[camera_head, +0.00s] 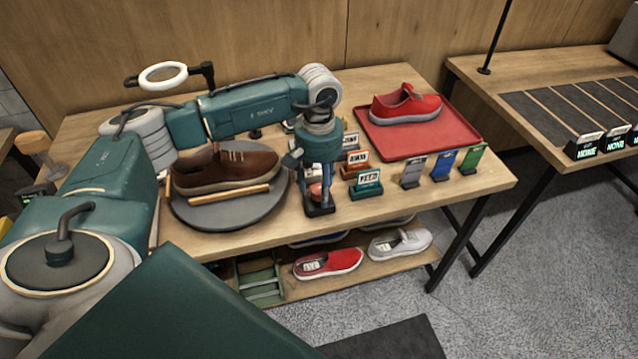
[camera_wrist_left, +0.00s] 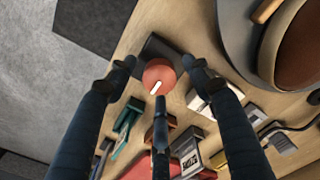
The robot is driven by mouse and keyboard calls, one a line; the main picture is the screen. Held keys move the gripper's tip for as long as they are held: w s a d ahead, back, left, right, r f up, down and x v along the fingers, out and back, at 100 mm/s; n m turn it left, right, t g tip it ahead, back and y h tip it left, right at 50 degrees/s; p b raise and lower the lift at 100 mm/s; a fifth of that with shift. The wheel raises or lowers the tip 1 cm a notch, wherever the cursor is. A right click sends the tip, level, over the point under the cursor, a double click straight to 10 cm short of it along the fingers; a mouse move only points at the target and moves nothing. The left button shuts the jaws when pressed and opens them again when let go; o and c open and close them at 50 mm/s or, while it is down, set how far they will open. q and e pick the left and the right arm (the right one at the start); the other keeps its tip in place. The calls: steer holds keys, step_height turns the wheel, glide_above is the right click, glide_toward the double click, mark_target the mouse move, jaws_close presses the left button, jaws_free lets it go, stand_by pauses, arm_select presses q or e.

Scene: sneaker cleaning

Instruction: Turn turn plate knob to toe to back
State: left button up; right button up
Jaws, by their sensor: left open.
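The red round knob (camera_head: 316,194) with a white mark sits on a dark base right of the plate. It shows clearly in the left wrist view (camera_wrist_left: 158,72), its white mark toward the lower left. My left gripper (camera_head: 318,190) points down over the knob, its fingers (camera_wrist_left: 160,85) spread around it. It is open; contact cannot be told. My right gripper is not in view.
A red tray (camera_head: 450,141) with a red shoe (camera_head: 405,104) stands at the back right. Small labelled holders (camera_head: 366,184) and coloured cards (camera_head: 442,165) stand close to the right of my left gripper. A lower shelf holds a red-and-white shoe (camera_head: 328,263) and a grey shoe (camera_head: 400,243).

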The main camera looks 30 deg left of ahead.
arm_select(q)
steer(key=c, duration=1.1)
steer(key=shift+c, duration=0.2)
